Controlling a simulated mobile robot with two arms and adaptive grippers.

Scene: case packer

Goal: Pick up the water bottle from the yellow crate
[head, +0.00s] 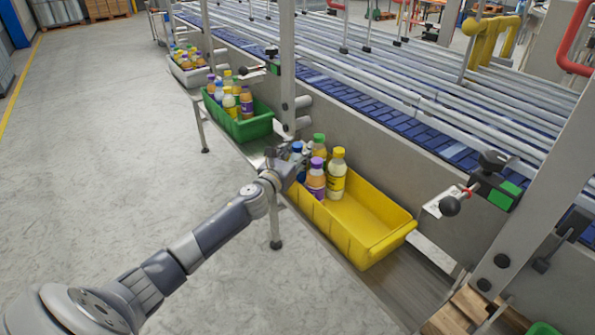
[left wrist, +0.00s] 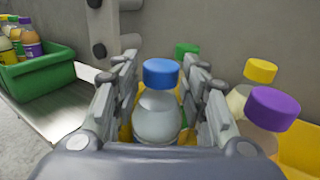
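The yellow crate (head: 375,243) stands on a low shelf beside the conveyor. At its far left end is a clear water bottle with a blue cap (head: 297,146), upright and partly hidden by my gripper. In the left wrist view the water bottle (left wrist: 157,117) stands between the two fingers of my left gripper (left wrist: 160,75). The fingers are apart, one on each side, with a visible gap to the bottle. In the head view my left gripper (head: 284,163) is at the crate's left end. My right gripper is not in view.
Close by in the crate are a purple-capped bottle (head: 316,180), a yellow-capped bottle (head: 336,175) and a green-capped bottle (head: 319,145). A green crate (head: 247,128) with bottles stands farther back. A metal post (head: 287,70) rises behind my gripper. The crate's right part is empty.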

